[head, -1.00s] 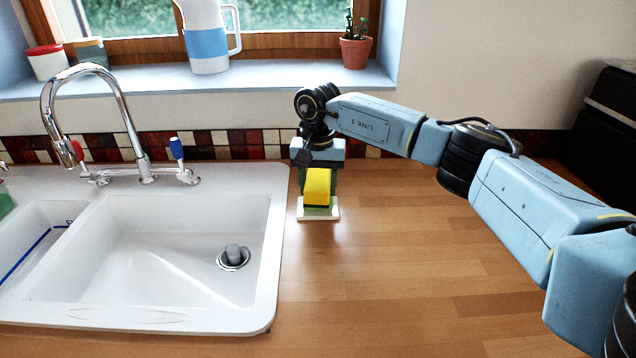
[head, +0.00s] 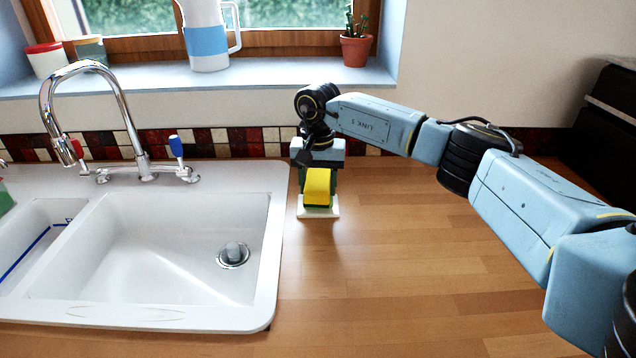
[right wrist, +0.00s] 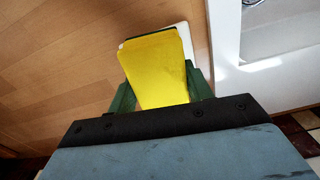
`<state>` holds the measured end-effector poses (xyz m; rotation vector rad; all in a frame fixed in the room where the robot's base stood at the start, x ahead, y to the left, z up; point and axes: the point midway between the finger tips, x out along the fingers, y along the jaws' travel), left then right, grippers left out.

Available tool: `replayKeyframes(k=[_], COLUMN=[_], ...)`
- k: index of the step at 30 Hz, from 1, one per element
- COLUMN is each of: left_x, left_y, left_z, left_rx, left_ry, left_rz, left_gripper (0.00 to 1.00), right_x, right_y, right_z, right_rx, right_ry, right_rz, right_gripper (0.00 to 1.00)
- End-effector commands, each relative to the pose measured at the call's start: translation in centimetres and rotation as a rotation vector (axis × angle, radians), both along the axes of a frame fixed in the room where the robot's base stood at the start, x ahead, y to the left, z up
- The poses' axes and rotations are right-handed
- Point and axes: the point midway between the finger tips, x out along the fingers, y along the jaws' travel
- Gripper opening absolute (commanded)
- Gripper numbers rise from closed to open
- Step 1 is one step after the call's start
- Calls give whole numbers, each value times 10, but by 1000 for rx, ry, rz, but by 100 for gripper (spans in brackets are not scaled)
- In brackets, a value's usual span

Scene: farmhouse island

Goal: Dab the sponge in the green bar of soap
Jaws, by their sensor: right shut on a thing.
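The yellow sponge (head: 317,186) is held in my right gripper (head: 319,192), which points down just right of the sink. In the right wrist view the sponge (right wrist: 157,68) sits between the two dark green fingers. A white dish (head: 318,213) lies on the wooden counter directly below the sponge. Only a thin dark green strip shows between the sponge and the dish. The green bar of soap is mostly hidden there, and I cannot tell for sure whether the sponge touches it. My left gripper is not in view.
The white sink (head: 272,250) with its chrome tap (head: 130,125) is close on the left. Tiles and wall stand behind the gripper, under a sill with a jug (head: 207,40) and a potted plant (head: 355,45). The wooden counter (head: 420,270) in front is clear.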

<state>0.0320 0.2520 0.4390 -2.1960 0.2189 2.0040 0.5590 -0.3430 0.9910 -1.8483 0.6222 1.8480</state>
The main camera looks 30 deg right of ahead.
Motion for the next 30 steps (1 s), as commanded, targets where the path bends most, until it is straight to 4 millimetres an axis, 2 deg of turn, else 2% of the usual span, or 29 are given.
replayKeyframes(k=[14, 30], left_x=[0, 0], left_y=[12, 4], left_z=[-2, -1], left_rx=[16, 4], left_ry=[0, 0], left_rz=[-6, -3], left_gripper=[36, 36], right_x=[0, 0], right_y=[0, 0], right_z=[-4, -6], right_rx=[0, 0], right_ry=[0, 1], right_rz=[0, 0], right_gripper=[32, 32])
